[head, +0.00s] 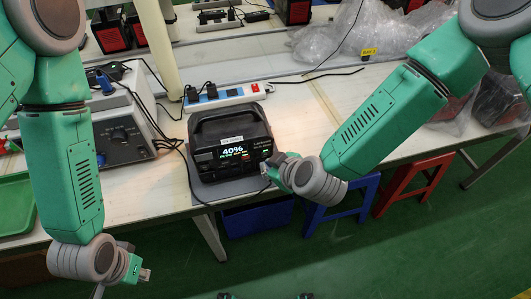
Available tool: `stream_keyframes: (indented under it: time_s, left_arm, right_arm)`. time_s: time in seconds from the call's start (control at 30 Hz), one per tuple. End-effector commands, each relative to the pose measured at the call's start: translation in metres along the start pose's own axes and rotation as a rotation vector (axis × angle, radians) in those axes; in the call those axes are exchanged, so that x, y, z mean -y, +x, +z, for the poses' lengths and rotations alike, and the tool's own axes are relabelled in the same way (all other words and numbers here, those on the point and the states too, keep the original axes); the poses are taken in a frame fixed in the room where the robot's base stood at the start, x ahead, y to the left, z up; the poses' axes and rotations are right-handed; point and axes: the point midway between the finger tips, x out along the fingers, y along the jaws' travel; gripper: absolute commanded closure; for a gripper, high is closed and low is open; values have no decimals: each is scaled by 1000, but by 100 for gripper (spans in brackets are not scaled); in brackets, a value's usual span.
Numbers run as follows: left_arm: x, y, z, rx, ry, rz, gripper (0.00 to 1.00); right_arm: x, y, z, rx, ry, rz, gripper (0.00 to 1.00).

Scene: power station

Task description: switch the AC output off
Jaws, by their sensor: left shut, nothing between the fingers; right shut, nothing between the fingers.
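A black power station (228,130) stands on a grey mat on the white table, at the middle of the head view. My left gripper (146,275) is shut and empty, low in front of the table's edge and away from the power station.
A power strip (228,96) with black plugs lies behind the power station. A grey instrument (122,132) with cables stands to the left. A green tray (14,205) is at the far left. Blue (345,195) and red (413,180) stools stand below the table's front edge.

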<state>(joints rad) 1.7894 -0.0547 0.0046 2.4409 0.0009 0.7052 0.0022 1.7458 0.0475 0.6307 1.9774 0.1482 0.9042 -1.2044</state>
Motion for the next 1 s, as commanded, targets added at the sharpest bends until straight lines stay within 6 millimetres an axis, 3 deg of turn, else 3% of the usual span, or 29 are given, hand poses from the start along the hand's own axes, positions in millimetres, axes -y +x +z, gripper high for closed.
stream_keyframes:
  time_s: [1.0]
  left_arm:
    - [0, -2, 0, 0, 0, 0, 100]
  right_arm:
    - [-4, 5, -5, 1, -1, 0, 100]
